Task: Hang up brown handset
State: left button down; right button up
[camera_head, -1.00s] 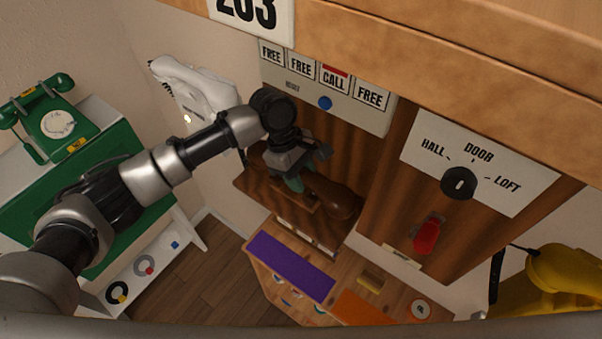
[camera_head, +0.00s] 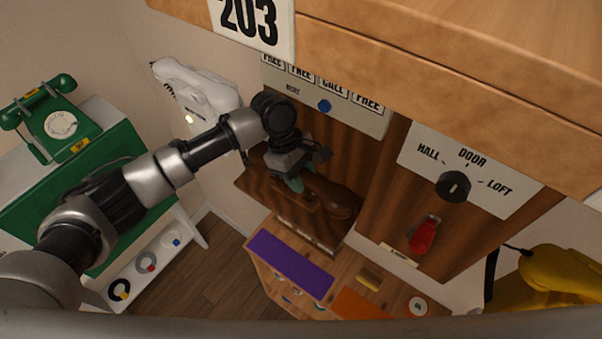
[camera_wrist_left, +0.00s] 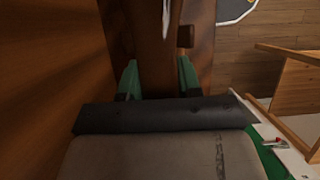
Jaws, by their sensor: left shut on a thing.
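The brown handset (camera_head: 336,196) is at the wooden phone shelf (camera_head: 258,190) below the call panel in the head view. My left gripper (camera_head: 296,184) comes down on it from above and is shut on it. In the left wrist view, the green fingertips (camera_wrist_left: 158,80) stand on both sides of the brown handset grip (camera_wrist_left: 156,50). Whether the handset rests in a cradle is hidden by the gripper and the dark wood. My right gripper does not show.
A green dial phone (camera_head: 55,118) sits on a green cabinet at left. A white phone (camera_head: 195,85) hangs on the wall. A panel with a black knob (camera_head: 453,186) and a red switch (camera_head: 424,234) is at right, near a yellow object (camera_head: 555,285). A low wooden bench with a purple mat (camera_head: 290,264) stands below.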

pick_arm(q)
jog(key=shift+f, duration=0.5)
jog(key=c, duration=0.8)
grip_release()
jog(key=shift+o, duration=0.6)
jog(key=shift+a+r, duration=0.1)
jog(key=shift+r, duration=0.1)
jog(key=b+v, duration=0.3)
jog(key=v, duration=0.6)
jog(key=shift+v, duration=0.75)
jog(key=shift+s, duration=0.1)
